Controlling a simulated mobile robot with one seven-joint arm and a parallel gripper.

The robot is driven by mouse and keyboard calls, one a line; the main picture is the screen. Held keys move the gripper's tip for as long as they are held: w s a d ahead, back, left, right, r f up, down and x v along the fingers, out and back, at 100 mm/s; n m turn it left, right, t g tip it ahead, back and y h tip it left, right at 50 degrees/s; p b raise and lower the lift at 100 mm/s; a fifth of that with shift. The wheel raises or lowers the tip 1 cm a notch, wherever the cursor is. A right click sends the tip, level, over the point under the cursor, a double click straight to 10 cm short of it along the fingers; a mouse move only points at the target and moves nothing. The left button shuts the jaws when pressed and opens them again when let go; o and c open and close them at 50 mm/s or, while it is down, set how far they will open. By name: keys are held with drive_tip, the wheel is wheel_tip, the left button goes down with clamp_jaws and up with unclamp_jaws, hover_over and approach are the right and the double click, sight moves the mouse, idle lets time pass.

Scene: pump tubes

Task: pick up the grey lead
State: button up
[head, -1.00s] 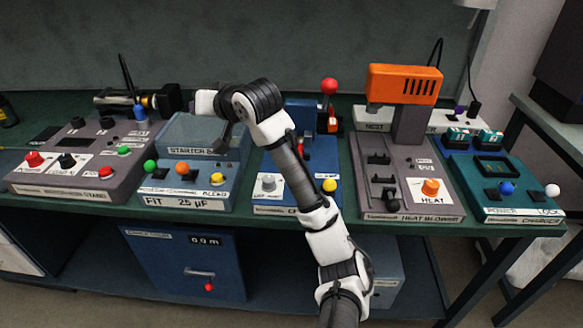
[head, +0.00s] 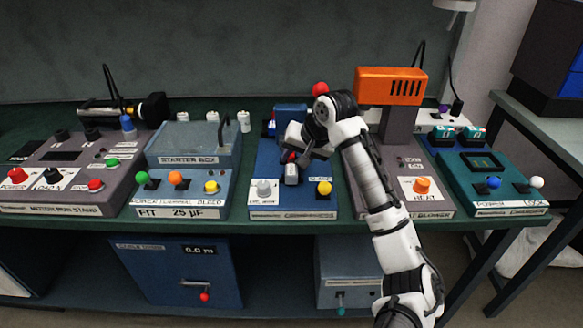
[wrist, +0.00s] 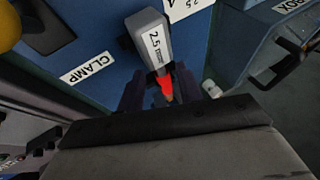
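A grey block with a white label reading 2.5 (wrist: 154,45) and a red tip (wrist: 165,84) lies on the blue clamp station; I take it for the grey lead. It also shows as a small grey piece (head: 291,173) in the head view, just below my gripper. My gripper (wrist: 160,95) is pointed down at it. In the wrist view its two dark fingers stand apart, on either side of the red tip. I cannot tell whether they touch it. The lead's far end is hidden by the gripper.
The blue clamp station (head: 262,165) has a white knob (head: 264,187) and a yellow button (head: 324,188). The starter box (head: 192,143) stands to its left. The heat blower with its orange head (head: 392,86) stands to its right, behind my arm.

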drive_tip(key=shift+w+a+f, duration=0.25)
drive_tip(key=shift+f, duration=0.25)
clamp_jaws()
drive_tip(key=shift+r, duration=0.1)
